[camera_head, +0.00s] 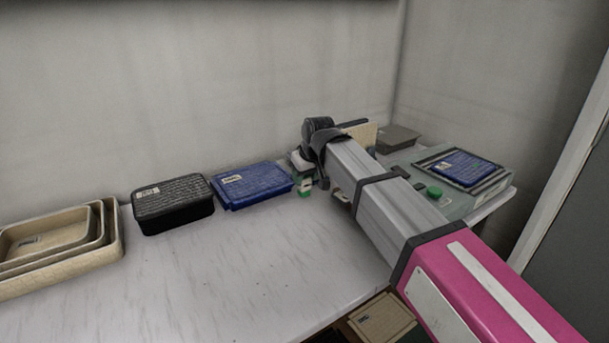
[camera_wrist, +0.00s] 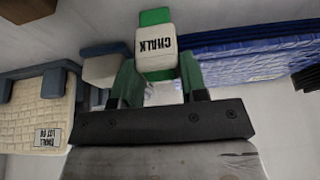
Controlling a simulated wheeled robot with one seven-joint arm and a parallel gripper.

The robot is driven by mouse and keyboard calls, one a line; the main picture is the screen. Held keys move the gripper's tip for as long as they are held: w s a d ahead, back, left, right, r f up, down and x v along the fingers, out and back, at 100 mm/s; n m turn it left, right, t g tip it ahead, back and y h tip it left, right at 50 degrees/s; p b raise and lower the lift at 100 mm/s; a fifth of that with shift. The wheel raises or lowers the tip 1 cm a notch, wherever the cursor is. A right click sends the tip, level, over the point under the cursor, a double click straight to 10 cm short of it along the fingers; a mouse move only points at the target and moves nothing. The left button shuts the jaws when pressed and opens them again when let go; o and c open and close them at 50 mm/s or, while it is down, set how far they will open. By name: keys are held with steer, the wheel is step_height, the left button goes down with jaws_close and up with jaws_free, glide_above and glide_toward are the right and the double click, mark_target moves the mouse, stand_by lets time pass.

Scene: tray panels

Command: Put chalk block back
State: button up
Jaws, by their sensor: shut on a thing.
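The chalk block (camera_wrist: 155,45) is a white block with green ends and a "CHALK" label, which reads upside down in the wrist view. My gripper (camera_wrist: 158,82) is shut on it, with a green finger on each side of its near end. In the head view the chalk block (camera_head: 305,187) shows as a small green and white piece below my gripper (camera_head: 313,178), just right of a blue lidded box (camera_head: 250,185). My wrist hides part of the area behind it. I cannot tell whether the block touches the table.
A pale block (camera_wrist: 102,70) sits close beside my left-hand finger in the wrist view. A cream labelled panel (camera_wrist: 40,112) lies farther left. In the head view, a black box (camera_head: 172,203) and nested beige trays (camera_head: 112,250) stand left. The front tabletop (camera_head: 250,265) is clear.

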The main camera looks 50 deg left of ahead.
steer(key=o, duration=0.9)
steer(key=shift+r, duration=0.1)
steer(key=v, duration=1.2)
steer(key=shift+r, duration=0.1)
